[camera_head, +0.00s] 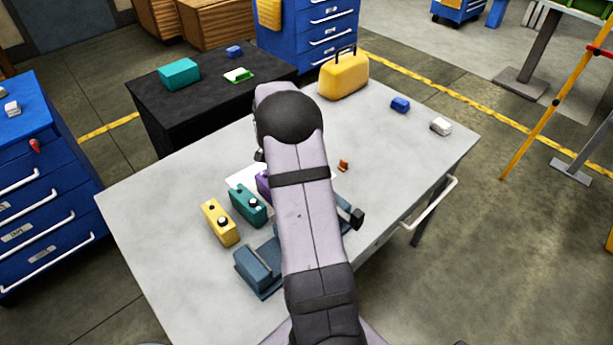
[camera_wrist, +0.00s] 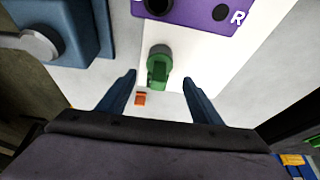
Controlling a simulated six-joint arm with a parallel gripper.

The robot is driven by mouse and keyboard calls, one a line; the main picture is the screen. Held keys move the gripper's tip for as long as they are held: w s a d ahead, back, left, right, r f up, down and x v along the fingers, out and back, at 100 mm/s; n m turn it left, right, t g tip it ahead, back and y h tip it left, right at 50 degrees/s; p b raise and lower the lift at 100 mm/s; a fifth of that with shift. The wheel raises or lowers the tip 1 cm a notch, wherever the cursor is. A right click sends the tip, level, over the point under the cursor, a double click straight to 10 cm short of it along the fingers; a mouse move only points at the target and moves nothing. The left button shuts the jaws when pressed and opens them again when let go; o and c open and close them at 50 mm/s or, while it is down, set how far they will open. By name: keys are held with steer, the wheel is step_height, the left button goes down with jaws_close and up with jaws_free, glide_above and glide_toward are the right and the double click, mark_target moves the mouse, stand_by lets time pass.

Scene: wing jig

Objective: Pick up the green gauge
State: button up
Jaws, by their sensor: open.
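The green gauge (camera_wrist: 158,68) lies on a white surface in the wrist view, with a round end at the top and a thicker block-like end at the bottom. My gripper (camera_wrist: 161,84) is open, its two blue fingers apart on either side of the gauge's lower end. Nothing is held between the fingers, and I cannot tell how far above the gauge they are. In the head view my own arm hides the gauge and the fingers.
A purple block (camera_wrist: 195,12) lies just beyond the gauge; a blue fixture (camera_wrist: 75,30) with a grey knob stands left. A small orange piece (camera_wrist: 140,99) lies near the left finger. Teal (camera_head: 248,205) and yellow (camera_head: 218,224) blocks stand on the grey table (camera_head: 165,215).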

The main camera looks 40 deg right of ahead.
steer(key=shift+p+x, duration=0.85)
steer(key=shift+x, duration=1.45)
steer(key=shift+s, duration=0.1)
jaws_close()
steer(key=shift+r, duration=0.1)
